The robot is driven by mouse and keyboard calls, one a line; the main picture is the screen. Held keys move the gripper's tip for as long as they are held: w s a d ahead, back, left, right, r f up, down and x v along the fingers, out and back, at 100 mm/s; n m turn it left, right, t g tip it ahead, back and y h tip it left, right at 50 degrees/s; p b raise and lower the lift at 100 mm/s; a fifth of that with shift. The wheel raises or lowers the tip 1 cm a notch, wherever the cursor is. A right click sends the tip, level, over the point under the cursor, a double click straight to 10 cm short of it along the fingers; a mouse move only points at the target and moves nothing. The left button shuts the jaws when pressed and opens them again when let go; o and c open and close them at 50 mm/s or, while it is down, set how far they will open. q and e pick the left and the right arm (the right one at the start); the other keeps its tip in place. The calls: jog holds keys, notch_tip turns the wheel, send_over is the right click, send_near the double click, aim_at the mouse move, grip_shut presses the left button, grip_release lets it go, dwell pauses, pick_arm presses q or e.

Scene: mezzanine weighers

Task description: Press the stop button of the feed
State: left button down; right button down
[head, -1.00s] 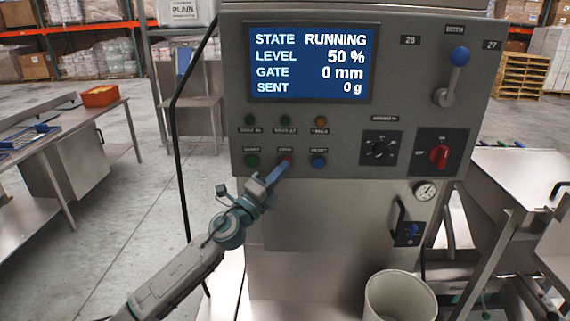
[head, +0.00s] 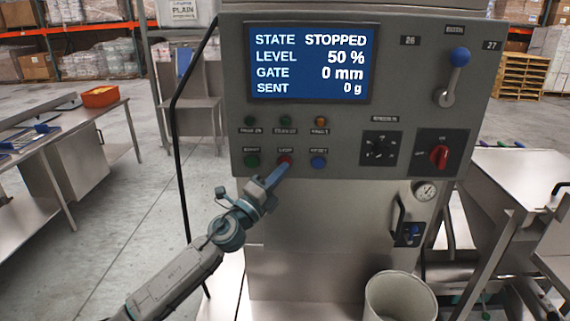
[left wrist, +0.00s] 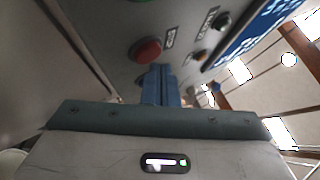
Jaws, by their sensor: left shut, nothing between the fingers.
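The grey control panel (head: 400,95) carries a screen (head: 312,62) that reads STATE STOPPED, LEVEL 50 %, GATE 0 mm, SENT 0 g. The red stop button (head: 285,159) sits between a green button (head: 251,161) and a blue button (head: 319,162). My left gripper (head: 281,175) is shut and empty, its fingertips just below and in front of the red button. In the left wrist view the red button (left wrist: 146,50) shows just left of the shut blue fingers (left wrist: 160,80); I cannot tell whether they touch it. My right gripper is not in view.
A selector knob (head: 380,148), a red rotary switch (head: 439,156) and a blue-knobbed lever (head: 455,72) are on the panel's right side. A pale bin (head: 399,296) stands below. A steel table (head: 60,165) is at left, with open floor between.

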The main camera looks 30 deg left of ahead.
pick_arm(q)
jog(key=shift+s+d, duration=0.2)
jog(key=shift+s, duration=0.05)
jog(key=s+d, duration=0.1)
jog(key=s, duration=0.1)
jog(key=s+d, duration=0.1)
jog(key=s, duration=0.1)
jog(key=shift+s+d, duration=0.1)
jog(key=shift+d, duration=0.2)
dwell(0.9)
